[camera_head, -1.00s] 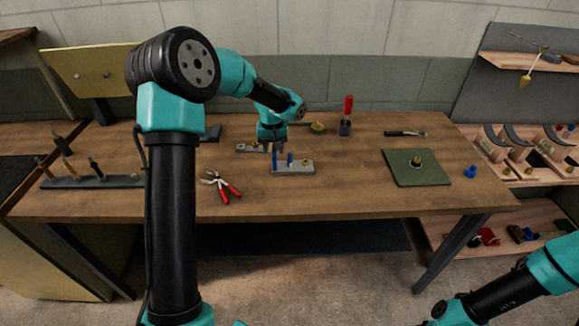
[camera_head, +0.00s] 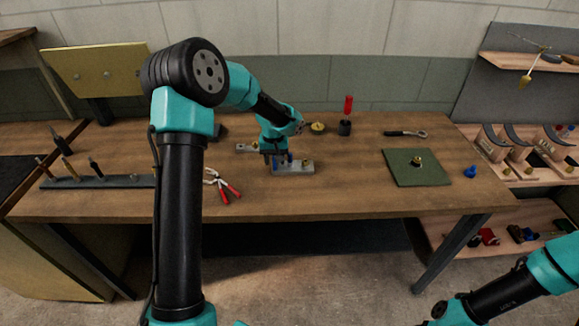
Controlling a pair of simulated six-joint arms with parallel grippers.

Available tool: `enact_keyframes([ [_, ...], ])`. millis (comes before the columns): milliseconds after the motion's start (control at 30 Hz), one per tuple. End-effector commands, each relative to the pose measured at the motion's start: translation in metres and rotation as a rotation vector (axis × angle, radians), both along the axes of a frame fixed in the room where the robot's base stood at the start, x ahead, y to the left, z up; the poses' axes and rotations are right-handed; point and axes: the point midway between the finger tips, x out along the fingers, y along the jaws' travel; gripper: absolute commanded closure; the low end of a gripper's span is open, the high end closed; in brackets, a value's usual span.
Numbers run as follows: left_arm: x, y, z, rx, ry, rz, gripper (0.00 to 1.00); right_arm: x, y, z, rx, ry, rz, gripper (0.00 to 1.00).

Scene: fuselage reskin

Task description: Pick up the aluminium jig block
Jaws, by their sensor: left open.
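Whether the fingers touch the block cannot be told at this size. The gripper hides part of the block's left end. My right arm shows at the bottom right, with its gripper out of the picture.
A smaller grey piece (camera_head: 244,148) lies just behind and left of the gripper. Red-handled pliers (camera_head: 228,190) lie front left. A red-handled tool (camera_head: 347,113) stands in a dark holder behind. A green mat (camera_head: 418,170) lies right. Bench space between block and mat is clear.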

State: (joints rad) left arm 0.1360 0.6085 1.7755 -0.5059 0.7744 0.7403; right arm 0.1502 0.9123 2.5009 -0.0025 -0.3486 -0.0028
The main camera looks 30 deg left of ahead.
Motion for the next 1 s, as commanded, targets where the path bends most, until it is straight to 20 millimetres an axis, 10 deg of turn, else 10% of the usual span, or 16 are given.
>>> enact_keyframes([
  [167,0.0001,0.0000,0.0002,0.000,0.000,0.000,0.56,0.0000,0.0000,0.0000,0.000,0.000,0.000,0.42],
  [633,0.0001,0.0000,0.0003,0.000,0.000,0.000,1.00,0.0000,0.0000,0.0000,0.000,0.000,0.000,0.42],
  [1000,0.0004,0.0000,0.0008,0.000,-0.001,0.000,1.00,0.0000,0.0000,0.0000,0.000,0.000,0.000,0.42],
])
